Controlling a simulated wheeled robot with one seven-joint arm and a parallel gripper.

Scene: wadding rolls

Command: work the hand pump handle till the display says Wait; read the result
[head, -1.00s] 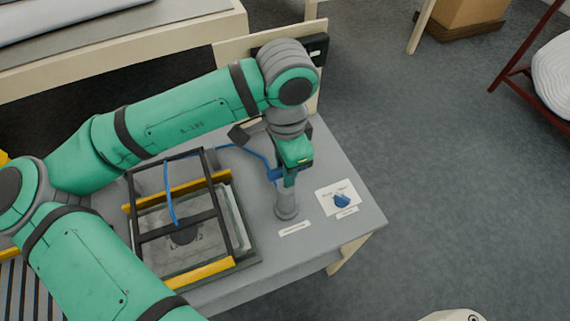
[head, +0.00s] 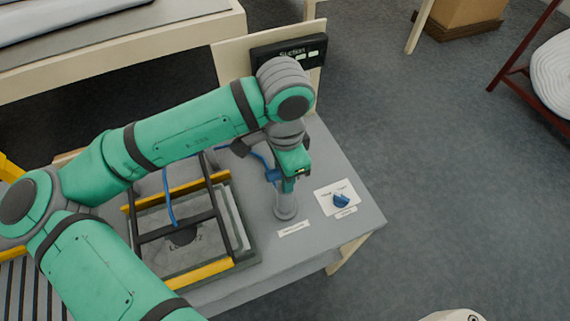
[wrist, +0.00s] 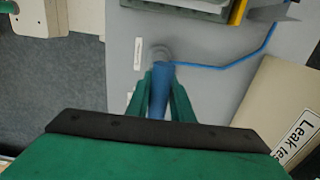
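The hand pump (head: 286,208) stands upright on the grey bench top, and its grey base also shows in the wrist view (wrist: 160,54). Its blue handle (wrist: 159,88) lies between the fingers of my gripper (wrist: 161,82), which look closed on it from both sides. In the head view my gripper (head: 288,184) is over the pump and hides part of the handle. The dark display (head: 273,48) stands on a board behind the arm. It reads "Suction", with small lit marks to the right; my arm covers its lower part.
A black frame (head: 150,234) with yellow bars (head: 205,271) stands left of the pump, with a blue hose (head: 168,195). A blue knob (head: 341,201) sits on a white plate to the right. A "Leak test" sign (wrist: 299,137) shows in the wrist view.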

